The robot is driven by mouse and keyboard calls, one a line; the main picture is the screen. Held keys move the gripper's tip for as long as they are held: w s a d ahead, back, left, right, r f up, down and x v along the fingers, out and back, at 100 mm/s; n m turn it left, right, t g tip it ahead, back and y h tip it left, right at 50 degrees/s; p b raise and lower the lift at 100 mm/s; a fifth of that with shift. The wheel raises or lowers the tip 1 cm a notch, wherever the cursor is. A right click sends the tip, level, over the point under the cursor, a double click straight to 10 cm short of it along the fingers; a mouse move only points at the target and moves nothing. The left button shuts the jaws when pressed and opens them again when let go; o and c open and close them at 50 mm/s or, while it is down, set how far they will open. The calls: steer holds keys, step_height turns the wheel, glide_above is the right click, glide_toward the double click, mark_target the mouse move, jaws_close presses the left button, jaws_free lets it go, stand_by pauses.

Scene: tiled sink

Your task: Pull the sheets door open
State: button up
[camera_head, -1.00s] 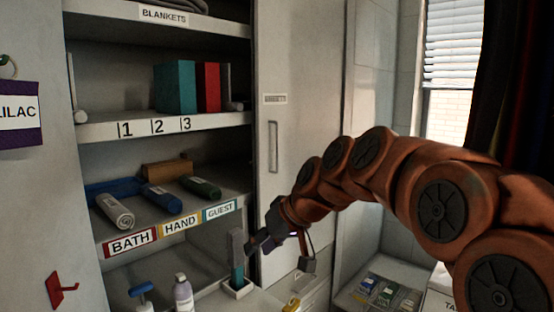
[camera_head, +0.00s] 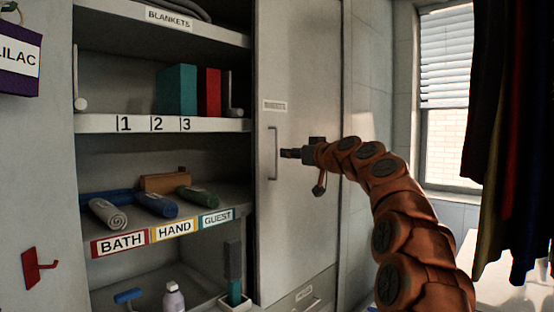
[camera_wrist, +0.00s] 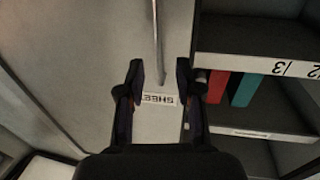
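The sheets door (camera_head: 305,70) is a tall grey panel to the right of the open shelves, and it looks closed. Its small label (camera_head: 274,105) sits above a slim vertical bar handle (camera_head: 273,165). My gripper (camera_head: 284,153) is just right of the handle at about its mid-height. In the wrist view, which is upside down, my gripper (camera_wrist: 160,72) is open, with the handle (camera_wrist: 157,40) lined up between its two dark fingers. The label (camera_wrist: 160,99) also shows there. I cannot tell whether the fingers reach around the bar.
Open shelves (camera_head: 150,124) stand left of the door with binders, rolled towels and bottles. A teal-based brush (camera_head: 234,270) stands low beside the door. A drawer (camera_head: 305,298) lies under it. Dark hanging cloths (camera_head: 515,150) and a window (camera_head: 445,100) are at the right.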

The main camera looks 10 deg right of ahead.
steer(key=p, duration=0.5)
glide_above(277, 175)
steer(key=shift+w, duration=0.25)
stand_by(0.3)
jaws_close()
stand_by(0.5)
